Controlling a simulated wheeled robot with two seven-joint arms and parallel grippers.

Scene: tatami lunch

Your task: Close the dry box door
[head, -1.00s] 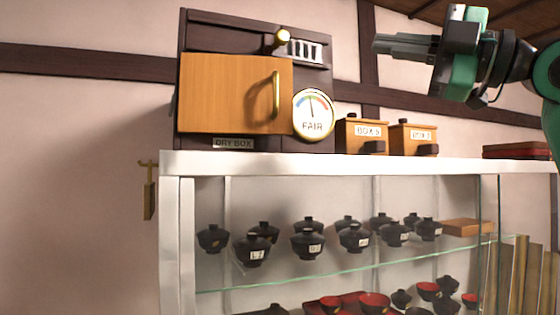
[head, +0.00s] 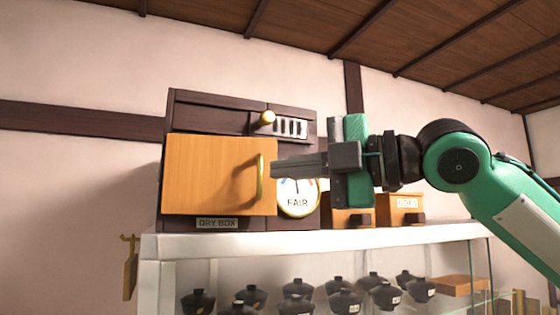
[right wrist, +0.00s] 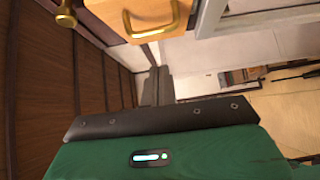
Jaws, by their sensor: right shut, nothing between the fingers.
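The dry box (head: 215,100) is a dark wooden cabinet on top of the white shelf unit. Its light wood door (head: 210,175) has a vertical brass handle (head: 260,180) near the right edge. The door appears to stand out from the box front; how far it is open is hard to tell. My right gripper (head: 273,168) is shut and empty, its tips beside the handle on the right; I cannot tell whether they touch it. In the right wrist view the door (right wrist: 118,12) and handle (right wrist: 152,27) show at the top. My left gripper is not in view.
A round FAIR dial (head: 297,198) sits right of the door, partly behind my gripper. A brass knob (head: 267,117) is above. A small wooden box (head: 400,209) stands to the right on the white shelf top (head: 300,243). Black lidded bowls fill the shelf below.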

